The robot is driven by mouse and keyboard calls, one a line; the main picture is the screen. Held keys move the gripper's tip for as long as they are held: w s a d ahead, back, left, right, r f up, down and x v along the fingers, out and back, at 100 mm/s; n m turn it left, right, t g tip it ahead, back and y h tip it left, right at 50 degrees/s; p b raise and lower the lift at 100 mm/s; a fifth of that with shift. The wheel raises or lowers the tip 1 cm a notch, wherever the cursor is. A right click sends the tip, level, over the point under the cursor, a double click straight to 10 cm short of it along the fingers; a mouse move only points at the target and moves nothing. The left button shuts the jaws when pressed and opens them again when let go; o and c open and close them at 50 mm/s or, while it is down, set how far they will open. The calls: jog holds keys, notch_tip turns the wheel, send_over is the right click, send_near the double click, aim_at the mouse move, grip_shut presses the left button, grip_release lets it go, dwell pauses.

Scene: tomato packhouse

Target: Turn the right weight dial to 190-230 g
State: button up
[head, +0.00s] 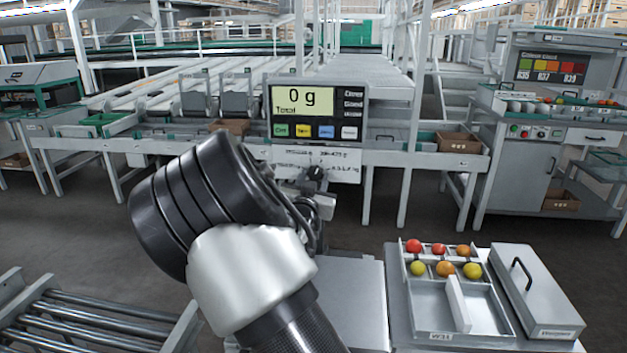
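A display panel (300,98) reads "0 g" and "Total", with a row of coloured buttons under the screen. Below it is a white plate (343,164) with small print, partly hidden by my arm. A dark round knob (316,172) shows in front of the plate; I cannot tell whether it is the right weight dial, and no setting can be read. My arm rises from the bottom centre and bends towards this plate. Grey metal parts at its far end (320,205) seem to be my gripper, close below the knob. Its fingertips are hidden, so contact cannot be judged.
A tray (478,327) with several red, orange and yellow tomatoes in small compartments stands at the lower right, beside a grey handled box (540,298). A roller conveyor (95,325) is at the lower left. A sorting line (420,158) crosses behind the display.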

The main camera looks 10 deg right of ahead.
jog(key=c, duration=0.5)
jog(key=shift+o, duration=0.2)
jog(key=n+p, duration=0.2)
jog(key=n, duration=0.2)
jog(key=shift+r+n, duration=0.1)
jog(key=shift+n, duration=0.2)
jog(key=n+p, duration=0.2)
jog(key=n, duration=0.3)
jog(key=shift+p, duration=0.35)
jog(key=n+p, duration=0.1)
jog(key=n, duration=0.4)
jog(key=shift+p, duration=0.3)
jog(key=n+p, duration=0.1)
jog(key=n, duration=0.4)
jog(key=shift+d, duration=0.1)
jog(key=shift+n, duration=0.3)
